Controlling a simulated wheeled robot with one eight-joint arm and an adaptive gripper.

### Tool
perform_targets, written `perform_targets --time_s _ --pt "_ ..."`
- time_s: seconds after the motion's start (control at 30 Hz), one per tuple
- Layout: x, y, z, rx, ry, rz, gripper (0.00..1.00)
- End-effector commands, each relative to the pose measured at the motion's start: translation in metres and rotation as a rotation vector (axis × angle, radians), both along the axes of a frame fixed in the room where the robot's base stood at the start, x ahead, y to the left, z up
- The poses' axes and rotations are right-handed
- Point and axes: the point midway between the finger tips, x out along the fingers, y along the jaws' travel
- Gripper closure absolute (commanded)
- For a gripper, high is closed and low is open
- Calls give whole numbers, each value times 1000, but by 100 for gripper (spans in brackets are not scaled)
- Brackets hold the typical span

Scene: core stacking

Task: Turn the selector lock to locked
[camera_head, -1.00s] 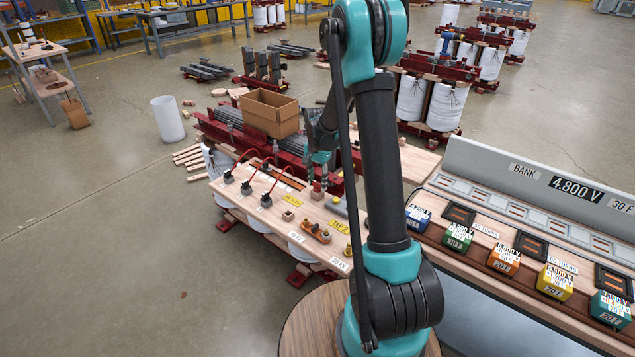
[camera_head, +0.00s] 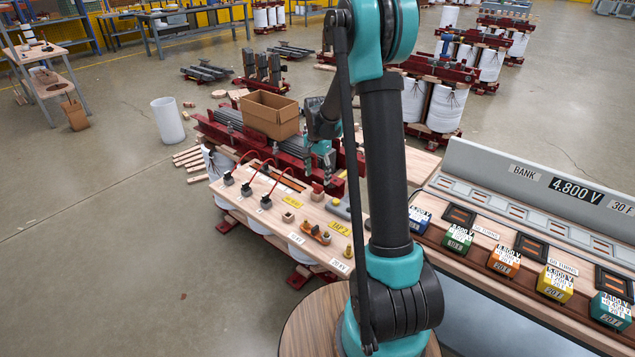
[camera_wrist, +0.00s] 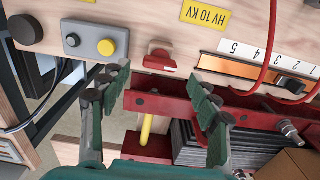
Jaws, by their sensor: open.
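The selector lock appears to be the small red block with a raised knob (camera_wrist: 160,58) on the wooden panel (camera_wrist: 150,14) in the wrist view. It also shows in the head view as a small red piece (camera_head: 317,192) near the panel's far edge. Its label is too small to read. My gripper (camera_wrist: 160,84) is open and empty, with its two green-padded fingers apart on either side of the lock in the picture. No contact with the lock shows.
Beside the lock is an orange selector slot (camera_wrist: 245,68) numbered 1 to 5, with red cables near it. A grey box with a yellow button (camera_wrist: 106,47) and a black knob (camera_wrist: 25,29) are left. A cardboard box (camera_head: 270,114) stands behind the panel.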

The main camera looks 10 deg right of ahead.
Motion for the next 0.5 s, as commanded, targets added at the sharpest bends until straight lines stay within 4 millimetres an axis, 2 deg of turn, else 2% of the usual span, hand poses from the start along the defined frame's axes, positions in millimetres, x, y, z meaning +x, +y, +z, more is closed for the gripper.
perform_targets --time_s 0.03,0.2,0.33,0.5 --pt "-1 0 12 0 0 0 38" --pt "0 0 46 0 0 0 38" --pt "0 0 64 0 0 0 38" --pt "0 0 77 0 0 0 38"
